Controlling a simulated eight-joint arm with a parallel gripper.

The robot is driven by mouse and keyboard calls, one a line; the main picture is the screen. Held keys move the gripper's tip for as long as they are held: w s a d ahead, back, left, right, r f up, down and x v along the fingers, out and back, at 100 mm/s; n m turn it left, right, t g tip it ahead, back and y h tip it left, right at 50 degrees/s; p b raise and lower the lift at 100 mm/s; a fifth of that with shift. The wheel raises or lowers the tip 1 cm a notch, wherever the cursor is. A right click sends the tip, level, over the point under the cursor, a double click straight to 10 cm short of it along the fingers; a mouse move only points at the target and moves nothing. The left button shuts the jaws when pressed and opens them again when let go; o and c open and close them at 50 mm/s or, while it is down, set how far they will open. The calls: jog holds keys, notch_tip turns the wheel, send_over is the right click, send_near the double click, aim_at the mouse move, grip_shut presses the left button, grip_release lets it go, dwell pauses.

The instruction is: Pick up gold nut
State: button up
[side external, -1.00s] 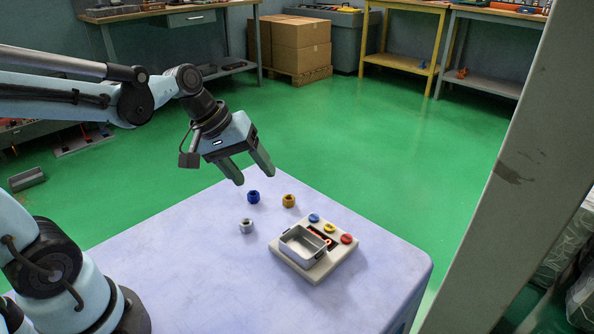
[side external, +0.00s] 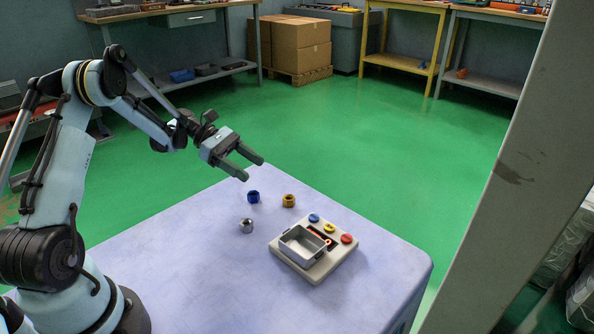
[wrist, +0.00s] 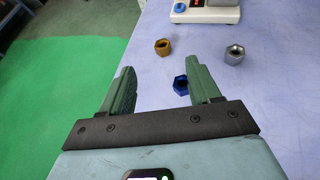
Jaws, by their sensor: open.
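The gold nut (side external: 289,201) lies on the cart top, to the right of the blue nut (side external: 253,197) and behind the grey box. My gripper (side external: 253,169) is open and empty, raised above the far edge of the cart, behind and to the left of the gold nut. In the wrist view my gripper (wrist: 162,75) has its fingers well apart. The blue nut (wrist: 181,86) is partly hidden by the right finger.
A silver nut (side external: 246,226) lies in front of the blue nut. A grey device (side external: 318,268) with a metal tray (side external: 303,247) and coloured buttons stands right of the nuts. The cart top (side external: 190,265) is bare on the left and front. A grey post (side external: 500,170) rises at right.

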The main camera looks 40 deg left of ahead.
jog(key=shift+s+a+f+h, duration=0.2)
jog(key=shift+a+f+h, duration=0.15)
jog(key=shift+f, duration=0.15)
send_near(286, 197)
jog(key=x, duration=0.3)
jog(key=shift+w+d+r, duration=0.1)
jog(key=shift+d+r, duration=0.05)
jog(key=shift+r, duration=0.05)
jog(key=shift+n, duration=0.3)
jog(key=shift+f+x, duration=0.1)
jog(key=shift+x, duration=1.4)
jog(key=shift+f+x, duration=0.15)
jog(key=shift+x, duration=1.35)
jog(key=c, duration=1.1)
jog(key=shift+c, duration=0.2)
jog(key=shift+r, duration=0.15)
